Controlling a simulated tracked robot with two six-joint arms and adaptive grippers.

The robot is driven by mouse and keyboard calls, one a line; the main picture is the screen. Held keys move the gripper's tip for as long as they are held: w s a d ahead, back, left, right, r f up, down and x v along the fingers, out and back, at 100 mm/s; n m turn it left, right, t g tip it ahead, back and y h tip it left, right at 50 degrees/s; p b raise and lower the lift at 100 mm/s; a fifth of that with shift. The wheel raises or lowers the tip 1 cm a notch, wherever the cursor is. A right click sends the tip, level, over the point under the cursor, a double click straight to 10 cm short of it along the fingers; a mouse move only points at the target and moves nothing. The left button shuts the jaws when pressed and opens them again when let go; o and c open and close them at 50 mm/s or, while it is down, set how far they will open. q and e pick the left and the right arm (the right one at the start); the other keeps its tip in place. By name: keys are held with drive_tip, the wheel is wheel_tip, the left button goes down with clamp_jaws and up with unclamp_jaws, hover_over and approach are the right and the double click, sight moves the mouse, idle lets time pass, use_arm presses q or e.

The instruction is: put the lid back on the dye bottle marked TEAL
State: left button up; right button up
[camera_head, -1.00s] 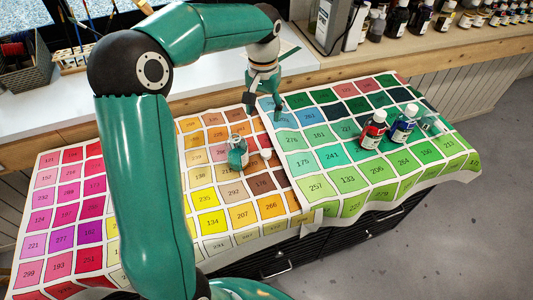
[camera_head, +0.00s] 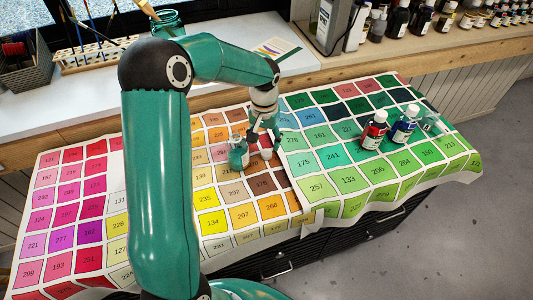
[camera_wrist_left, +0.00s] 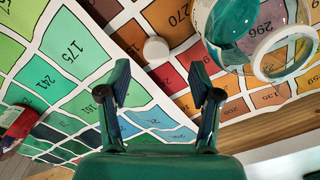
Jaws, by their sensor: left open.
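The open dye bottle (camera_head: 239,157) is clear glass with teal dye and stands on the orange and brown part of the colour chart. Its mouth is bare; no TEAL marking can be read. It also shows at the upper right of the left wrist view (camera_wrist_left: 262,40). A small white lid (camera_head: 266,154) lies on the chart just right of the bottle, and in the left wrist view (camera_wrist_left: 156,49) it lies beyond the fingertips. My left gripper (camera_head: 264,139) is open and empty, close to the lid, its fingers apart in the left wrist view (camera_wrist_left: 160,85). My right gripper is out of view.
More bottles line the back counter (camera_head: 345,70). The chart's yellow front area (camera_head: 212,222) is clear.

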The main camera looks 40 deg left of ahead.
sight(266, 153)
use_arm(q)
drive_tip(key=shift+w+d+f+p, duration=0.1)
drive_tip(key=shift+f+p, duration=0.1)
drive_tip(key=shift+f, duration=1.15)
drive_tip(key=shift+w+d+f+p, duration=0.1)
drive_tip(key=shift+f+p, duration=0.05)
drive_tip(key=shift+f, duration=1.15)
drive_tip(key=c, duration=0.8)
